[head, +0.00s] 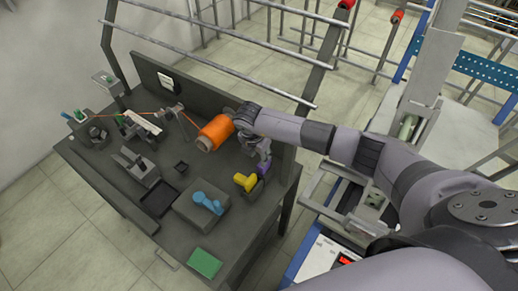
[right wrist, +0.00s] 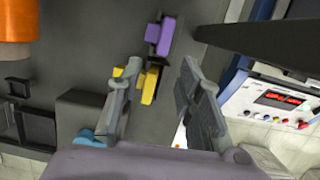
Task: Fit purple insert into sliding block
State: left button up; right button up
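The purple insert (right wrist: 160,36) lies on the dark workbench in the right wrist view, just beyond my fingertips. A yellow piece (right wrist: 149,85) lies nearer, partly hidden behind my left-hand finger; it also shows in the head view (head: 245,181). My right gripper (right wrist: 159,68) is open, with nothing held between its two spread fingers. In the head view my right gripper (head: 264,153) points down over the right end of the bench, beside the yellow piece. I cannot tell for sure which part is the sliding block. My left gripper is not in view.
A grey block (head: 187,203) with a blue handle (head: 208,203), a black tray (head: 160,198), a grey fixture (head: 138,168) and a green pad (head: 204,263) occupy the bench. Metal rails (head: 215,63) run overhead behind it.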

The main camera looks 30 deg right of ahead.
jog(key=shift+w+d+f, duration=0.1)
jog(key=shift+w+d, duration=0.15)
jog(key=shift+d, duration=0.3)
jog(key=shift+b+x, duration=0.95)
jog(key=b+x, duration=0.6)
jog(key=shift+s+d+f, duration=0.1)
jog(key=shift+f, duration=0.25)
grip_shut()
jog(key=shift+r, duration=0.1)
